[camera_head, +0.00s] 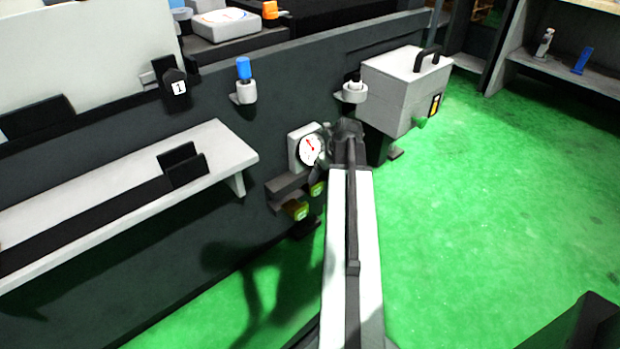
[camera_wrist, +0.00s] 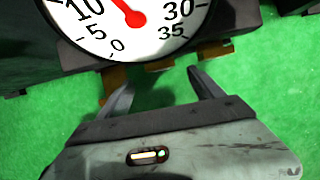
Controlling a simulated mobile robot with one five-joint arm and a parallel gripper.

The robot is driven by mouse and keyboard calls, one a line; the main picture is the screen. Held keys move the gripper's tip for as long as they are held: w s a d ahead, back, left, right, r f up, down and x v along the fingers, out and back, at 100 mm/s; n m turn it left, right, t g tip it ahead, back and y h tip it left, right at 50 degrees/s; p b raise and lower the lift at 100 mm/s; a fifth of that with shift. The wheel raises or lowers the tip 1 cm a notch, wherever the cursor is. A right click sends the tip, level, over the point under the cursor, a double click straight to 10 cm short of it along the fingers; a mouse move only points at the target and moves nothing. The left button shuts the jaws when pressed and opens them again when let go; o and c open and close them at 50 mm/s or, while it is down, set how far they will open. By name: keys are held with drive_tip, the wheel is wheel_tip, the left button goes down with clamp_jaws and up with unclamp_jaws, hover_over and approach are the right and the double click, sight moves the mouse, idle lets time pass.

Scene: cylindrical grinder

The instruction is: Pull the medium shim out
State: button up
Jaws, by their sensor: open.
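Yellow-brown tabs, which look like the shims, stick out below the dial gauge. In the wrist view there is a left tab (camera_wrist: 113,82), a middle tab (camera_wrist: 160,66) and a right tab (camera_wrist: 215,49). I cannot read which is medium. My gripper (camera_wrist: 160,80) is open and empty, its fingertips either side of the middle tab's line, with the left fingertip close to the left tab. In the head view my gripper is largely hidden by my arm.
The dial gauge (camera_head: 311,149) with a red needle is close above the tabs; its face fills the top of the wrist view (camera_wrist: 130,25). A grey box (camera_head: 405,88) with a handle is right of my arm. A long white shelf (camera_head: 110,190) is left. Green floor is clear at right.

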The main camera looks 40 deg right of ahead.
sight(317, 184)
drive_tip(key=b+x, duration=0.7)
drive_tip(key=x, duration=0.1)
drive_tip(key=shift+r, duration=0.1)
